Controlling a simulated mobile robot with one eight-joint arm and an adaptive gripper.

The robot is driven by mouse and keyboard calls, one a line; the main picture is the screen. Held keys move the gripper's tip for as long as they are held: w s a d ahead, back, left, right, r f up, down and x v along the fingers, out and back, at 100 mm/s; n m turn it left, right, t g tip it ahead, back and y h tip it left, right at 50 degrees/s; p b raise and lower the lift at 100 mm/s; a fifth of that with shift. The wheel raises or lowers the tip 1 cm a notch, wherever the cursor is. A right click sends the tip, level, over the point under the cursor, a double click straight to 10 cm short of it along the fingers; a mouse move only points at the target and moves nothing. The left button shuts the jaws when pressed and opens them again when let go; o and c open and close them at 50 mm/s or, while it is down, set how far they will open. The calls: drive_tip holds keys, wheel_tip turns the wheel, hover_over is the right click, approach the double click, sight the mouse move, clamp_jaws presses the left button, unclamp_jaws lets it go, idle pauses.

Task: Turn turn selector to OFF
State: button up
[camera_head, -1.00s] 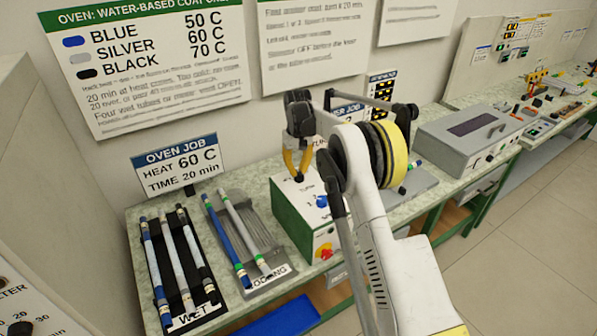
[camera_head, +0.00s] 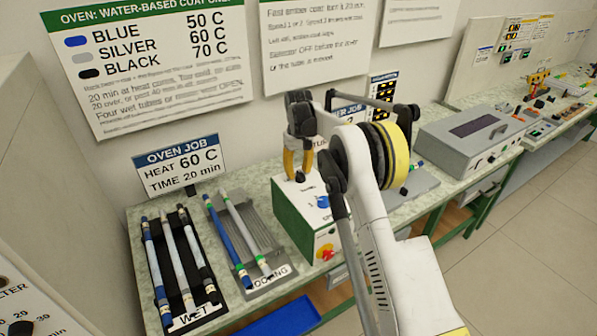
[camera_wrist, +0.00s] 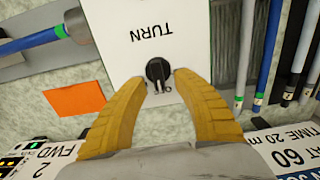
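The turn selector (camera_wrist: 158,70) is a small black knob on the white panel marked TURN (camera_wrist: 150,30) in the wrist view. In the head view my gripper (camera_head: 298,172) points down over the top of the green and white box (camera_head: 292,215), and the knob is mostly hidden there.
An orange card (camera_wrist: 75,99) lies nearby.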

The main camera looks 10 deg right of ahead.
sight(299, 170)
drive_tip(key=shift+r, duration=0.1)
wheel_tip(299, 170, up, 12)
idle(0.5)
